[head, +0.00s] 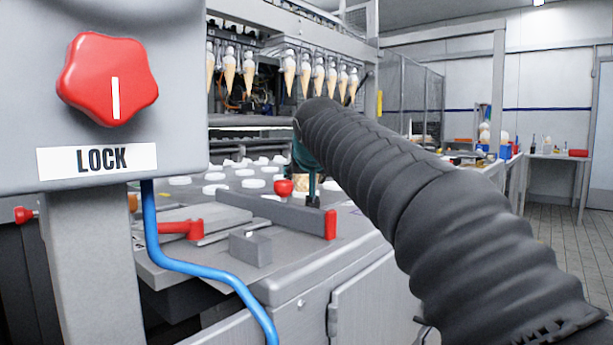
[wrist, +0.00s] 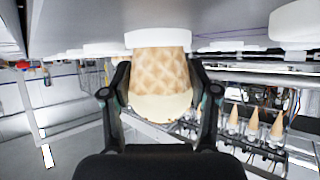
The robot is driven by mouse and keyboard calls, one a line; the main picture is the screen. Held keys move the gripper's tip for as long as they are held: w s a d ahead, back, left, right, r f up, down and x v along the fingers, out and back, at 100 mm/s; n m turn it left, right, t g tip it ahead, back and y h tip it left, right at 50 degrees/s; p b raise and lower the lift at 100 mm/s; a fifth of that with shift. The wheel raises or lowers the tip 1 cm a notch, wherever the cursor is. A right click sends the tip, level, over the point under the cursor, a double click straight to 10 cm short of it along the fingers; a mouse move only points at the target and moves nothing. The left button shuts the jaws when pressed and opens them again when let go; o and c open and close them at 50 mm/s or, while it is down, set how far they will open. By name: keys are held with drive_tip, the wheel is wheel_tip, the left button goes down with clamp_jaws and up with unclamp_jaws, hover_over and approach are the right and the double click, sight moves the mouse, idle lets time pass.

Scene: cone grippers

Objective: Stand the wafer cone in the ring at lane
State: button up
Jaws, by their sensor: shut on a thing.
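The wafer cone (wrist: 160,75) is tan with a waffle pattern and a pale open end. In the wrist view my gripper (wrist: 160,90) has a dark finger on each side of it and is shut on it. A white ring (wrist: 162,38) meets the cone's other end in that view, which shows the deck upside down. The cone's lower end is hidden there, and I cannot tell how deep it sits. In the head view a little of the cone (head: 301,183) shows below my gripper (head: 304,168), mostly hidden by my arm.
Several white rings (head: 215,190) cover the grey deck (head: 262,178). A grey bar with a red end (head: 331,224) and a red knob (head: 284,188) stand at the front. Filled cones (head: 290,75) hang behind. A LOCK box (head: 97,160) blocks the left.

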drive_tip(key=o, duration=0.8)
drive_tip(key=shift+o, duration=0.2)
drive_tip(key=shift+s, duration=0.1)
drive_tip(key=v, duration=1.2)
